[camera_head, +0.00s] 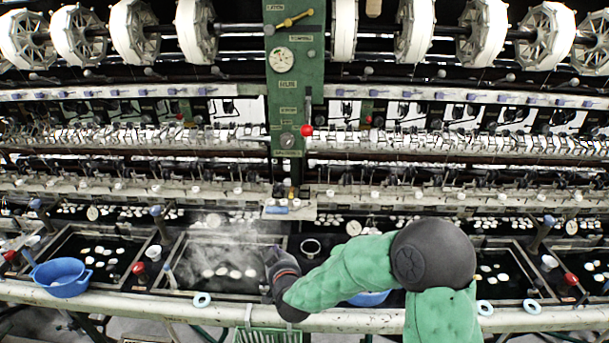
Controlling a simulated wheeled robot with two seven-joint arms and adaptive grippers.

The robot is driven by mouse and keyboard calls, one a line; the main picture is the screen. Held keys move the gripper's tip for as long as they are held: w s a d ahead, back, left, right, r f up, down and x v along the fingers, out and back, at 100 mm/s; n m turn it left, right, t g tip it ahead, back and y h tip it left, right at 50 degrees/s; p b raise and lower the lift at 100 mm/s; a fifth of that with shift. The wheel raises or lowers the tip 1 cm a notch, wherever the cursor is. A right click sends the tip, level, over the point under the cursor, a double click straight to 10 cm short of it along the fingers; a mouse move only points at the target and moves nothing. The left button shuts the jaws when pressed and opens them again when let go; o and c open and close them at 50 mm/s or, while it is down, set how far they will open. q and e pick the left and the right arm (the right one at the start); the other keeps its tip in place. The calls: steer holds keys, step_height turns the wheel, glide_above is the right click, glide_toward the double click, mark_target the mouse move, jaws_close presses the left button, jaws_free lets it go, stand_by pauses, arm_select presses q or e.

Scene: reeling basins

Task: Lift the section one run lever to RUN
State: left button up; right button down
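A green control panel (296,75) stands upright in the middle of the machine. A lever with a red ball knob (306,130) is on its lower right side, with the knob at the lower end. A brass-coloured handle (290,20) lies slanted near the panel's top. My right gripper (272,255) is dark, over the front basins, well below the panel and apart from both levers. Its fingers are too unclear to show open or shut. My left gripper is not in view.
Steaming basins (212,266) with white cocoons lie in a row, behind a pale front rail (150,306). A blue bowl (62,277) sits at the left; another (369,298) is partly hidden behind my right arm. A small tray (290,211) juts out below the panel.

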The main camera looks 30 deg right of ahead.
step_height(320, 180, up, 12)
steer(key=d+m+t+h, duration=0.1)
steer(key=d+t+h, duration=0.1)
steer(key=d+h, duration=0.1)
steer(key=m+t+h, duration=0.1)
steer(key=m+h, duration=0.2)
steer(key=h, duration=0.1)
glide_toward(307, 117)
steer(key=s+a+f, duration=0.3)
steer(key=s+f, duration=0.2)
steer(key=f, duration=0.2)
steer(key=p+x, duration=0.2)
steer(key=x, duration=1)
steer(key=shift+r, duration=0.2)
steer(key=shift+r, duration=0.15)
steer(key=shift+r+p, duration=0.35)
